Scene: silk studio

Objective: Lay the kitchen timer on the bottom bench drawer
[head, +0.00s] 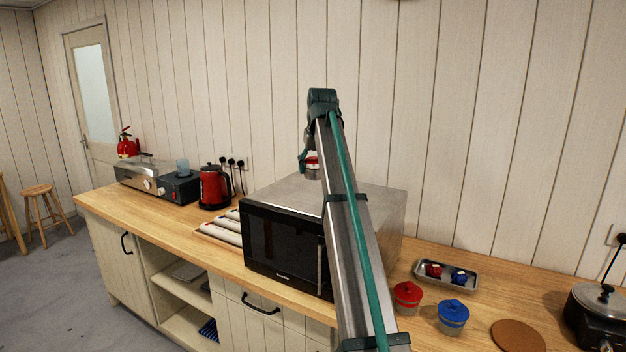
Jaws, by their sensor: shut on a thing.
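My gripper (305,160), partly hidden behind my arm, is shut on a small red and pale round thing (312,168), which I take to be the kitchen timer. It is held up in the air, seen above the microwave's top in the head view. The bench (130,206) has a drawer front (236,312) with a black handle below the microwave. That drawer looks shut. Anything lower on that side is cut off by the picture's bottom edge, so I cannot tell the bottom drawer's state.
A microwave (287,245) stands mid-bench, with a red kettle (214,188) and a metal appliance (150,180) to its left. On the right are a red lidded pot (407,297), a blue lidded pot (453,318), a small tray (446,284) and a brown round mat (518,336).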

